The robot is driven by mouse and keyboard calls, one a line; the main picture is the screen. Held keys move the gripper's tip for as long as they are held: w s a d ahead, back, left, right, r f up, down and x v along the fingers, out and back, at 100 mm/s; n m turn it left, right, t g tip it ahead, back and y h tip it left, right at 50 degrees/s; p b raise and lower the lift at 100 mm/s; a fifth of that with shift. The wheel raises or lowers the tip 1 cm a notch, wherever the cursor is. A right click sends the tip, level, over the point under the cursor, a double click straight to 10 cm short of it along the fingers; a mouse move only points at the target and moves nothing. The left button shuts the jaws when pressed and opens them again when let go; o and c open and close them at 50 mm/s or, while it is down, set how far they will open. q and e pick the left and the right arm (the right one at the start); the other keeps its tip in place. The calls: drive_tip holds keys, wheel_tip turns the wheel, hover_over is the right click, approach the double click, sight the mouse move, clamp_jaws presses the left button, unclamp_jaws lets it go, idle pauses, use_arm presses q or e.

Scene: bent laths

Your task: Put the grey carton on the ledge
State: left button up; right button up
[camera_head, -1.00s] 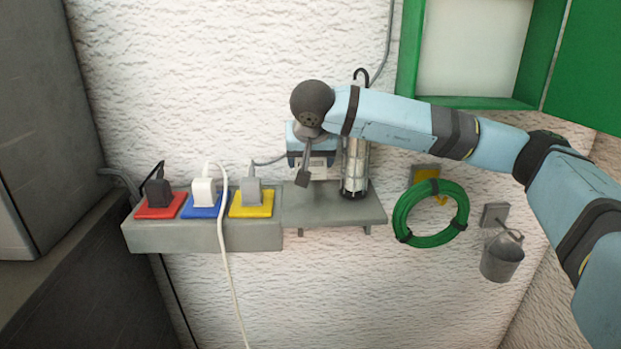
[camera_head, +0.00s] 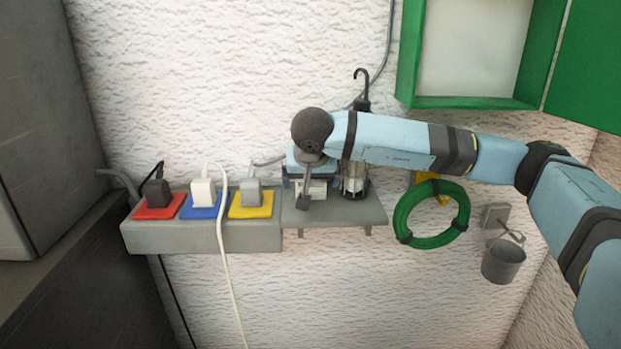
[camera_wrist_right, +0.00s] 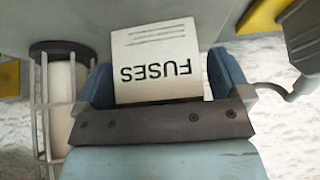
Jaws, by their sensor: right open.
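The grey carton (camera_head: 318,188), pale and labelled FUSES, is at the ledge (camera_head: 345,212), left of the caged lamp. It appears to rest on the ledge, but its base is partly hidden by my gripper. In the right wrist view the carton (camera_wrist_right: 155,65) lies between the two blue fingers. My right gripper (camera_head: 311,178) is around the carton, and its jaws are open; it also shows in the right wrist view (camera_wrist_right: 165,82). My left gripper is not in view.
A caged lamp (camera_head: 355,180) stands close right of the carton. Plugs on red (camera_head: 146,212), blue (camera_head: 190,212) and yellow (camera_head: 240,210) plates sit to the left. A green hose coil (camera_head: 405,222) and a metal bucket (camera_head: 502,262) hang to the right.

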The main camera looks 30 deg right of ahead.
drive_tip(key=shift+r, duration=0.25)
drive_tip(key=p+v, duration=0.2)
drive_tip(key=v, duration=1)
drive_tip(key=s+a+f+m+g+y, duration=0.1)
drive_tip(key=s+a+f+g+y, duration=0.3)
drive_tip(key=a+f, duration=0.45)
drive_tip(key=s+a+f+g+y, duration=0.1)
drive_tip(key=s+a+f+y, duration=0.35)
drive_tip(key=a, duration=0.75)
drive_tip(key=s+a+m+g+y, duration=0.2)
drive_tip(key=s+a+m+y, duration=0.4)
drive_tip(key=a+m+y, duration=0.7)
drive_tip(key=w+d+f+m+t+h, duration=0.1)
drive_tip(key=d+f+m+t+h, duration=0.4)
drive_tip(key=m+t, duration=0.9)
drive_tip(key=w+d+f+m+t+h, duration=0.25)
drive_tip(key=d+f+m+t, duration=0.45)
drive_tip(key=m, duration=1.5)
drive_tip(key=s+d+f+m+g+h, duration=0.2)
drive_tip(key=s+f+m, duration=0.4)
drive_tip(key=f, duration=0.3)
drive_tip(key=s+d+f+m+g+h, duration=0.2)
drive_tip(key=s+f+m+g+h, duration=0.2)
drive_tip(key=f, duration=0.5)
drive_tip(key=s+m+g, duration=0.2)
drive_tip(key=shift+d+f+m+h, duration=0.25)
drive_tip(key=shift+m+h, duration=0.05)
drive_tip(key=shift+m, duration=0.1)
